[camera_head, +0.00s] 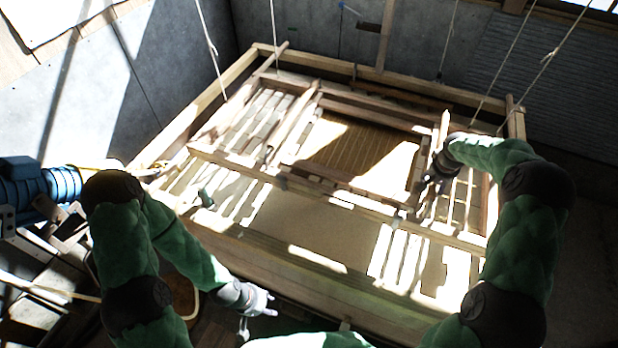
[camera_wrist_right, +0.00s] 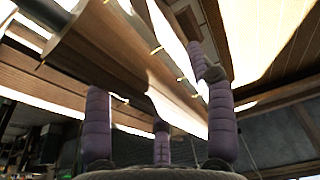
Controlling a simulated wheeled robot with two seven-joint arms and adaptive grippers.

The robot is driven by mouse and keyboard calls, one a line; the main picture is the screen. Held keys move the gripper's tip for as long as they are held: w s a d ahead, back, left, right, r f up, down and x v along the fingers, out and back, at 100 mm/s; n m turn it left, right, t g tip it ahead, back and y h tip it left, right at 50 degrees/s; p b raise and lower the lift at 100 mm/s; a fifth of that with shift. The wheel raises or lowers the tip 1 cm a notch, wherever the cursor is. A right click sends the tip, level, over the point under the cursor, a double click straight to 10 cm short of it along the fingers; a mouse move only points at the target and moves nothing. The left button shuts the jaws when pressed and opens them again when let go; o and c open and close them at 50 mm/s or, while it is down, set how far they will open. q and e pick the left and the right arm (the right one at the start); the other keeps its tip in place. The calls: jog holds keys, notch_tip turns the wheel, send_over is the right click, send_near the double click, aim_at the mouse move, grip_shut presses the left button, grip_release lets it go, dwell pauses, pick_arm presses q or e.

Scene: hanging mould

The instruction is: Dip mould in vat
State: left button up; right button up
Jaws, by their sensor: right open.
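The mould (camera_head: 365,148), a wooden frame with a fine slatted screen, lies level over the right middle of the large wooden vat (camera_head: 300,268). Pale liquid or surface shows in the vat in front of it. My right gripper (camera_head: 432,177) is at the mould's right side. In the right wrist view its purple fingers (camera_wrist_right: 160,110) are apart around a wooden bar (camera_wrist_right: 110,65), not closed on it. My left gripper (camera_head: 258,303) is outside the vat's front edge, open and empty, away from the mould.
Ropes (camera_head: 210,48) hang from above to the frame. Wooden crossbars (camera_head: 330,195) span the vat. A blue motor (camera_head: 40,185) and loose timber stand at the left. Walls close off the back.

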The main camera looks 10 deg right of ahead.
grip_shut()
notch_tip(320, 180, down, 22)
jog(key=t+b, duration=0.1)
jog(key=b, duration=2)
jog(key=shift+s+a+r+h+b, duration=0.15)
jog(key=shift+h+b, duration=0.25)
